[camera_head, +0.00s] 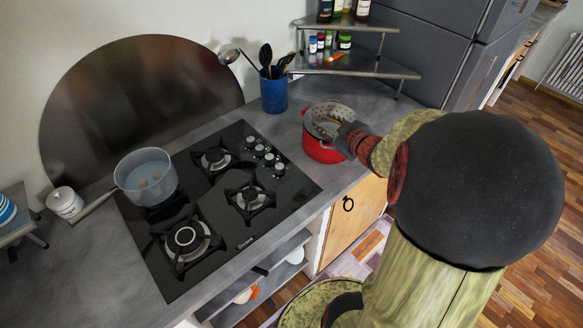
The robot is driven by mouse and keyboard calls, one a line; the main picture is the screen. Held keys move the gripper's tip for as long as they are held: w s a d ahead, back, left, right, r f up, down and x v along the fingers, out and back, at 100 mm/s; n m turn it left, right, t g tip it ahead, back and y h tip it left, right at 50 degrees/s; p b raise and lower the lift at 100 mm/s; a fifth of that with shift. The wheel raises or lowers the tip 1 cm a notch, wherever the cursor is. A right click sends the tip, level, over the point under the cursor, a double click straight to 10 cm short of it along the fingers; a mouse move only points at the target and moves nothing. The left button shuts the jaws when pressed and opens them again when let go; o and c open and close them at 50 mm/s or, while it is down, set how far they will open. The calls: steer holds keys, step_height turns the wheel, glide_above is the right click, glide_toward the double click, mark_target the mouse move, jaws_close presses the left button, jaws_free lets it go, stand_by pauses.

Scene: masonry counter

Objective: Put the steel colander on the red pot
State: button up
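The red pot (318,152) stands on the counter to the right of the stove. The steel colander (322,112), grey with small holes, is at the pot's mouth. It looks slightly tilted, and I cannot tell whether it rests fully on the rim. My gripper (348,137) is at the right side of the colander and pot, at rim height. The fingers are small and partly hidden against the colander, so their opening and any hold on the rim do not show clearly. My arm covers the area to the right of the pot.
A black gas hob (243,224) bears a steel saucepan (147,178) with water. A blue utensil holder (273,94) stands behind the pot. A corner shelf (357,66) with jars and bottles is at the back right. A white lidded jar (64,201) stands at left.

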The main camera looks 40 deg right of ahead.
steer(key=s+a+r+m+g+h, duration=0.1)
steer(key=a+r+m+g+h, duration=0.2)
steer(key=a+r, duration=0.55)
steer(key=s+a+f+g+y, duration=0.1)
steer(key=s+a+g+y, duration=0.1)
steer(key=s+a, duration=0.6)
steer(key=s+a+g+y+b, duration=0.1)
steer(key=s+a+g+y, duration=0.1)
steer(key=s+a, duration=0.6)
steer(key=shift+s+a+f+m+g+y, duration=0.35)
steer(key=shift+a+y, duration=0.55)
steer(key=shift+a, duration=2.1)
